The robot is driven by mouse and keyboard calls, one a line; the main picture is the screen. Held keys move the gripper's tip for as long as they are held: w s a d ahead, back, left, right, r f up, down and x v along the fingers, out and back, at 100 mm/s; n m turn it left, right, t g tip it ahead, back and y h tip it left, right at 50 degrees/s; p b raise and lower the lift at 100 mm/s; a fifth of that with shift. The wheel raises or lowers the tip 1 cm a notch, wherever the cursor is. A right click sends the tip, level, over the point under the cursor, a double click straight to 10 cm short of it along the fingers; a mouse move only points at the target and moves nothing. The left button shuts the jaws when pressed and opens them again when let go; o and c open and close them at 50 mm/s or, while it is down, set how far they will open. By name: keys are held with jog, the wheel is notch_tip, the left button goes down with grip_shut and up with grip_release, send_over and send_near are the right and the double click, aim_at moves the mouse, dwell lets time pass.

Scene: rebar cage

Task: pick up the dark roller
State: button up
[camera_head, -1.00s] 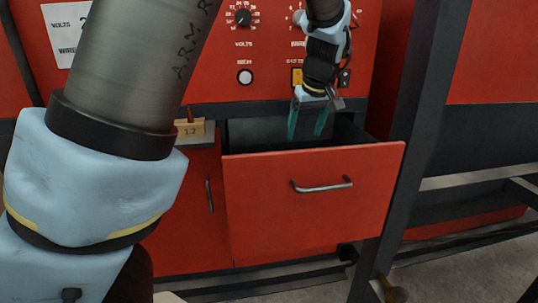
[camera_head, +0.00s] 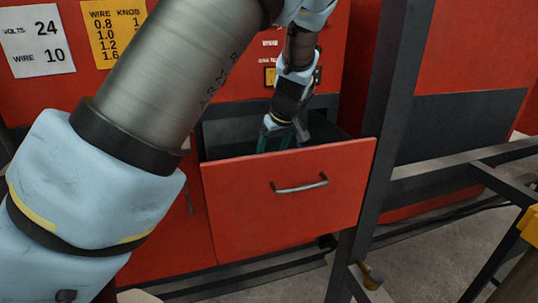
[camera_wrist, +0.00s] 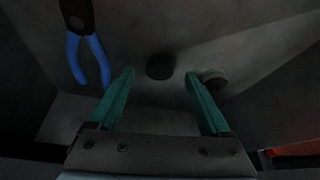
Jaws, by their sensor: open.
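The dark roller (camera_wrist: 160,66) shows in the wrist view as a small, nearly black round shape on the drawer floor. It appears between and just beyond the fingertips of my gripper (camera_wrist: 159,76). My gripper is open, its two green fingers apart with nothing between them. In the head view my gripper (camera_head: 277,138) reaches down into the open red drawer (camera_head: 290,205), and its fingertips are partly hidden by the drawer front. The roller is hidden in the head view. I cannot tell the exact height of the fingertips above it.
Blue-handled pliers (camera_wrist: 88,50) lie at the left. The drawer walls enclose my gripper. A dark frame post (camera_head: 378,130) stands right of the drawer.

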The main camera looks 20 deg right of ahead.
jog(key=shift+x, duration=1.05)
grip_shut()
